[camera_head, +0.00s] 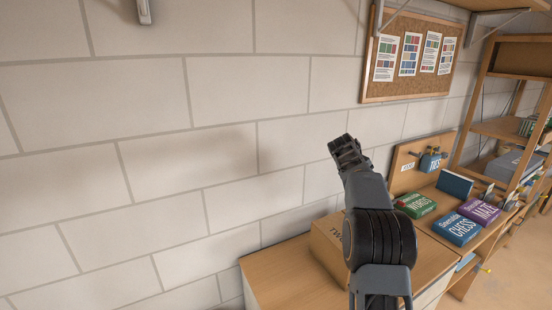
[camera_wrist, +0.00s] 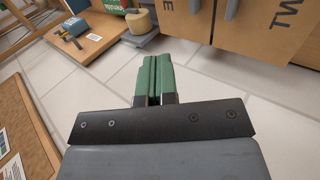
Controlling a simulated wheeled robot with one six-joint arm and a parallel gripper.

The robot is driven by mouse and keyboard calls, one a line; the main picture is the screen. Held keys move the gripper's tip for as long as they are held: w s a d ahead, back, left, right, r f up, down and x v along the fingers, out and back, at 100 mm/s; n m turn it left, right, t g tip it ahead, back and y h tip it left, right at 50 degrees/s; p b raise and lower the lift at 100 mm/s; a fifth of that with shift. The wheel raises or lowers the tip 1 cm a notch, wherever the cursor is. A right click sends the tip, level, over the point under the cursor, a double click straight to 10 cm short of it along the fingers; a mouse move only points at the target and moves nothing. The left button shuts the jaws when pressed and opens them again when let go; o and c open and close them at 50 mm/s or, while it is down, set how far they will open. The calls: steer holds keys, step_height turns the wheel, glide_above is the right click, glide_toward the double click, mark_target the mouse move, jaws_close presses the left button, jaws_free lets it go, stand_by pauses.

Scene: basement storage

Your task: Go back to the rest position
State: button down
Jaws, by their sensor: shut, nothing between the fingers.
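My gripper (camera_head: 347,150) is raised in front of the pale block wall, at the end of my upright dark arm. In the wrist view, its green fingers (camera_wrist: 153,65) are together with nothing between them. It is clear of the table and touches nothing that I can see. A cardboard box (camera_head: 328,252) marked "TW..." stands on the wooden table (camera_head: 280,271), partly hidden behind my arm. The box also shows at the upper right of the wrist view (camera_wrist: 262,28).
A cork board (camera_head: 384,85) hangs behind. Wooden shelves (camera_head: 495,128) stand far right. The space left of my arm is free before the wall.

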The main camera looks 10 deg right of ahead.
steer(key=s+a+f+m+y, duration=0.2)
steer(key=s+a+f+y, duration=0.15)
steer(key=a+f, duration=0.3)
steer(key=s+a+t+y, duration=0.1)
steer(key=s+a+y, duration=0.1)
steer(key=s+a, duration=0.8)
steer(key=s+a+m+t+y, duration=0.1)
steer(key=s+a+y, duration=0.1)
steer(key=s+a, duration=0.9)
steer(key=shift+s+t, duration=0.3)
steer(key=shift+s, duration=2.8)
